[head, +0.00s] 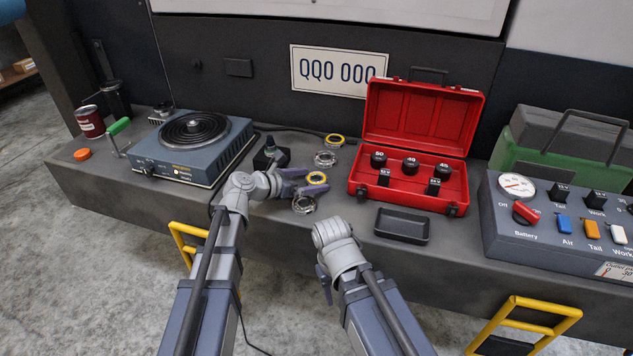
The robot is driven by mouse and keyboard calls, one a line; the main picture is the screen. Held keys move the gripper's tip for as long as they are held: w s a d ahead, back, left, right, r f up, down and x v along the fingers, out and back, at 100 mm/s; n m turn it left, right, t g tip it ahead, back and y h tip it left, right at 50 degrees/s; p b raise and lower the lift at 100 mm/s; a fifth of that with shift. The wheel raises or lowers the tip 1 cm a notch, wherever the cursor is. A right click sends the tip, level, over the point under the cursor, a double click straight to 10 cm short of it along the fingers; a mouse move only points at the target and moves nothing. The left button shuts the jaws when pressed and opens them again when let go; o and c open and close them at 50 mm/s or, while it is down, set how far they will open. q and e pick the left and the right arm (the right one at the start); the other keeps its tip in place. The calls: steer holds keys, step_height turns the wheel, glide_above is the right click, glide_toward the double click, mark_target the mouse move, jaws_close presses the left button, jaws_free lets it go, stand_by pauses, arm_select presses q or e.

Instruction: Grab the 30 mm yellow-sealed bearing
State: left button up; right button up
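Several ring bearings lie in a loose column on the bench. Two have yellow seals: the far one (334,140) and the nearer one (316,178). Two are plain silver: one (325,158) between the yellow ones and one (304,204) nearest the front. I cannot read sizes, so which yellow one is 30 mm is unclear. My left gripper (314,180) reaches in from the left, its purple fingers on either side of the nearer yellow bearing. Whether they touch it I cannot tell. My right gripper (325,284) is mostly hidden by its wrist, in front of the bench edge.
A red open case (361,189) with black sockets stands right of the bearings, a black tray (402,225) before it. A hot plate (215,160) stands left. A dark tool with a knob (270,154) is behind my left wrist. A switch panel (510,235) is far right.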

mark_target(309, 182)
arm_select(q)
steer(key=c, duration=1.5)
steer(key=shift+o, duration=0.2)
steer(key=shift+r, duration=0.1)
step_height(309, 182, up, 10)
steer(key=p, duration=1)
